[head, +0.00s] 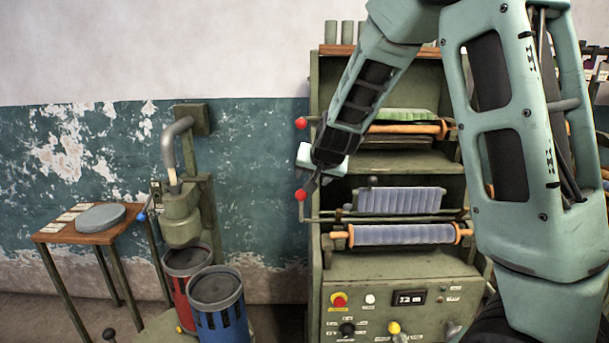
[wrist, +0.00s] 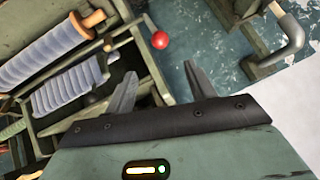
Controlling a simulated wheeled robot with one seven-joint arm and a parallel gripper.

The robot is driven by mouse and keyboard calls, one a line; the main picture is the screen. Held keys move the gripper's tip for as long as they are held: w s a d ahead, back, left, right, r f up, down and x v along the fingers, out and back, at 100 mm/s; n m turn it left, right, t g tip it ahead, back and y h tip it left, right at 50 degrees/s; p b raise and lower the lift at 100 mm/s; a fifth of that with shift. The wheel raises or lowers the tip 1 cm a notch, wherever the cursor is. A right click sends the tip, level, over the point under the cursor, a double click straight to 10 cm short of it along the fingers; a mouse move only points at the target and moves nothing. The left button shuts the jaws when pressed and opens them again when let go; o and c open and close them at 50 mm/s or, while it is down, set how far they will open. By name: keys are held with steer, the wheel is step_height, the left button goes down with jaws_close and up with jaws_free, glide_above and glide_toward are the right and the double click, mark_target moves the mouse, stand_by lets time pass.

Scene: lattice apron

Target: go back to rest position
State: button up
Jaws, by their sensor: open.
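My gripper (head: 306,188) is in front of the left side of a green rack machine (head: 315,270) in the head view. In the wrist view its two fingers (wrist: 160,85) stand apart with nothing between them. A red ball knob (head: 300,195) shows right beside the fingertips in the head view. In the wrist view a red ball knob (wrist: 160,40) lies beyond the fingers, and I cannot tell whether anything touches it. My forearm and upper arm cover the right part of the machine in the head view.
The machine holds a blue cloth roll (head: 400,235) on wooden handles and a hanging blue pleated cloth (head: 402,200). Another red knob (head: 301,123) is above. Left stand a pipe press (head: 182,215), a red bin (head: 180,290), a blue bin (head: 222,325) and a small wooden table (head: 70,236).

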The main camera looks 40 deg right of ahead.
steer(key=shift+a, duration=0.15)
steer(key=s+a+f+n+g+y, duration=0.1)
steer(key=s+a+n+y, duration=0.15)
steer(key=s+a, duration=0.4)
steer(key=s+a+f+n+g+y, duration=0.1)
steer(key=s+a+n+g, duration=0.15)
steer(key=a, duration=0.75)
steer(key=s+a+f+n+g+y, duration=0.1)
steer(key=s+a+n+y, duration=0.15)
steer(key=s+a, duration=0.4)
steer(key=s+a+f+n+g+h, duration=0.1)
steer(key=s+a+n+g, duration=0.1)
steer(key=s, duration=0.7)
steer(key=s+a+n+g+h, duration=0.1)
steer(key=s+a+n, duration=0.3)
steer(key=s, duration=0.6)
steer(key=shift+s+a+f+n+g+h, duration=0.15)
steer(key=shift+s+f+n+g+h, duration=0.15)
steer(key=shift+n+g, duration=0.65)
steer(key=shift+w+n+t, duration=0.1)
steer(key=shift+n+t, duration=0.2)
